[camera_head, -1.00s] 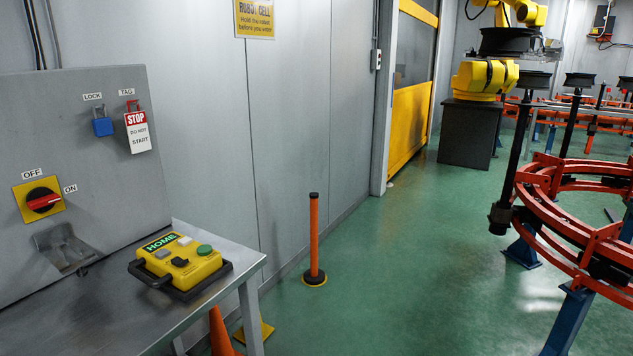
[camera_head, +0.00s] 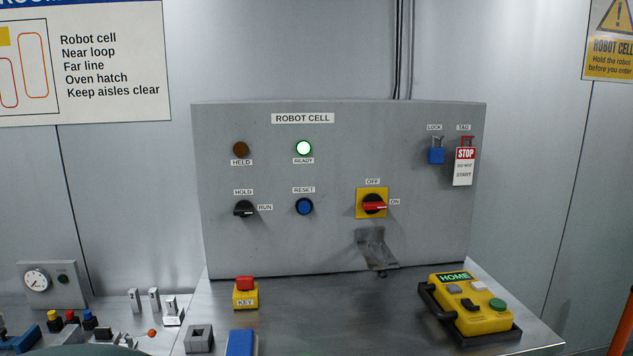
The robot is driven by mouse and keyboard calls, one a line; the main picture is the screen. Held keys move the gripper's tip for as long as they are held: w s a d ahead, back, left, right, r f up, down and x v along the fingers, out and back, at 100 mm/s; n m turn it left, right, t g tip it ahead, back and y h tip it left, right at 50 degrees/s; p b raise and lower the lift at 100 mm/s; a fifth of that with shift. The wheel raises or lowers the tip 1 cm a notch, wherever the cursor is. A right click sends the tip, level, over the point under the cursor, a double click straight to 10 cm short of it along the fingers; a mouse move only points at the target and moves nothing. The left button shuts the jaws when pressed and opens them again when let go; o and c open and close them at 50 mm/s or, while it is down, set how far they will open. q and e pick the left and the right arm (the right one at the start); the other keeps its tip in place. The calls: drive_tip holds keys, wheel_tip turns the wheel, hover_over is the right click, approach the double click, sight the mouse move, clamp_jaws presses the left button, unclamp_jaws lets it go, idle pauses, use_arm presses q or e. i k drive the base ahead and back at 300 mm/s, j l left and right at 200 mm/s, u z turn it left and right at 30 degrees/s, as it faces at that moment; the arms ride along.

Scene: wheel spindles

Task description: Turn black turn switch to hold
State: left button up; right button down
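The black turn switch (camera_head: 244,209) is at the lower left of the grey ROBOT CELL panel (camera_head: 340,240). HOLD is printed above it and RUN to its right. Its pale pointer line lies roughly sideways, toward RUN. Above it the HELD lamp (camera_head: 241,149) is dark brown and unlit. Neither of my grippers shows in the head view.
A red-handled OFF/ON switch (camera_head: 374,205), blue RESET button (camera_head: 304,206) and blue padlock (camera_head: 436,154) are on the panel. A yellow HOME pendant (camera_head: 474,308) and yellow KEY block with red top (camera_head: 245,292) stand on the metal bench (camera_head: 370,300). Small parts sit at lower left.

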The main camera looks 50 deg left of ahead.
sight(244, 208)
drive_tip(key=u, duration=1.4)
drive_tip(key=i+l, duration=0.1)
drive_tip(key=l+z, duration=0.05)
